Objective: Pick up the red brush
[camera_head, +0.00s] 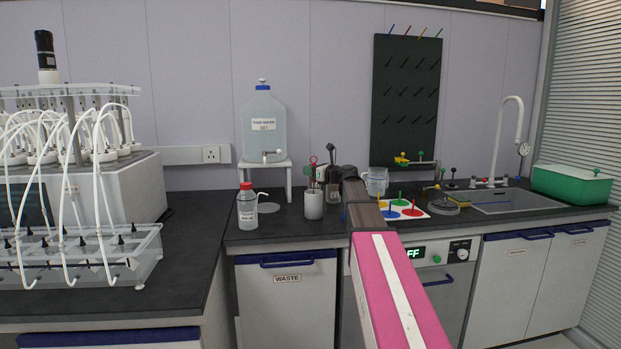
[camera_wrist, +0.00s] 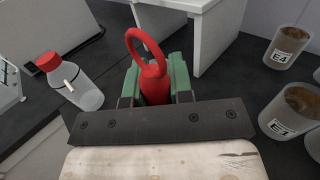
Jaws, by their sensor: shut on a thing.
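The red brush (camera_wrist: 154,82) has a ring-shaped loop at its top and stands upright between the green fingers of my gripper (camera_wrist: 156,78) in the wrist view. The fingers are shut on its handle just below the loop. In the head view, the red loop of the brush (camera_head: 313,160) shows above a white cylindrical holder (camera_head: 314,205) on the dark counter, left of my arm's end. The lower part of the brush is hidden, so I cannot tell how far it is inside the holder.
A red-capped bottle (camera_head: 247,207) stands left of the holder. Behind is a white stand (camera_head: 288,178) with a large clear carboy (camera_head: 263,122). Labelled cups (camera_wrist: 288,110) are at right in the wrist view. A coloured pad (camera_head: 404,210) and sink (camera_head: 512,201) lie farther right.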

